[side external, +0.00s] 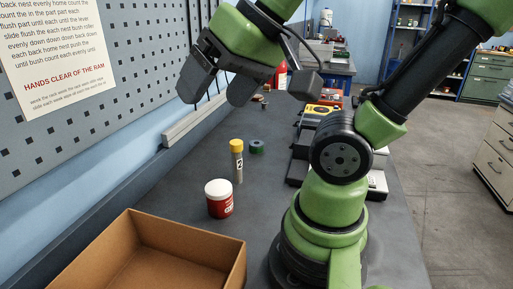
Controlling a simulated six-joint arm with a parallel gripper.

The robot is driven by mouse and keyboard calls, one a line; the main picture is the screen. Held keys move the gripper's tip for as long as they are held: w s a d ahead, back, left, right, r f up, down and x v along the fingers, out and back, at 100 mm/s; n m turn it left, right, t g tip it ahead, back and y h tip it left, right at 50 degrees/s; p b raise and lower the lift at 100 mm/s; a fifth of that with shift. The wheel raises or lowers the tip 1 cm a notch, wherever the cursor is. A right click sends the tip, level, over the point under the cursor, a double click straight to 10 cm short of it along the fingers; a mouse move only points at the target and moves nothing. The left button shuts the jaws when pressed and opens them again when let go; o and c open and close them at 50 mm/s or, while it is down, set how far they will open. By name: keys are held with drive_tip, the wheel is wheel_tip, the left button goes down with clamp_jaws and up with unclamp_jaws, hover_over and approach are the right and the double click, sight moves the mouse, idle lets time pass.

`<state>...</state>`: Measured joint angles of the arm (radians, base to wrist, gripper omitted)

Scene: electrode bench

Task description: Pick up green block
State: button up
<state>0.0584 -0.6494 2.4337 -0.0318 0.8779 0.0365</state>
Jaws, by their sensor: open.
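A small dark green piece (257,146) with a bluish patch on its face lies on the grey bench, just right of and behind a yellow-capped tube. It is the only small green thing I can make out on the bench, and it is too small to tell whether it is a block. My gripper (213,97) is in the upper middle of the view, above the bench. Its two dark fingers are apart and point down to the left, with nothing seen between them. It is clear of the green piece and appears well above it.
The upright tube (238,163) with a number label stands close to the green piece. A red jar with a white lid (219,199) is nearer the camera. An open cardboard box (228,262) fills the front left. Devices (322,111) line the bench's right side; a pegboard wall (120,98) bounds the left.

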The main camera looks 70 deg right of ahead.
drive_tip(key=w+d+m+g+h, duration=0.1)
drive_tip(key=w+d+m+h, duration=0.25)
drive_tip(key=w+d, duration=0.5)
drive_tip(key=m+g+h, duration=0.3)
drive_tip(key=m+g, duration=0.2)
drive_tip(key=m, duration=0.2)
hover_over(256, 143)
drive_tip(key=a, duration=0.2)
wheel_tip(256, 143, down, 20)
drive_tip(key=shift+y, duration=0.25)
drive_tip(key=f, duration=0.4)
drive_tip(key=shift+s+f, duration=0.3)
drive_tip(key=shift+f, duration=0.6)
drive_tip(key=x, duration=0.5)
drive_tip(key=shift+f, duration=0.25)
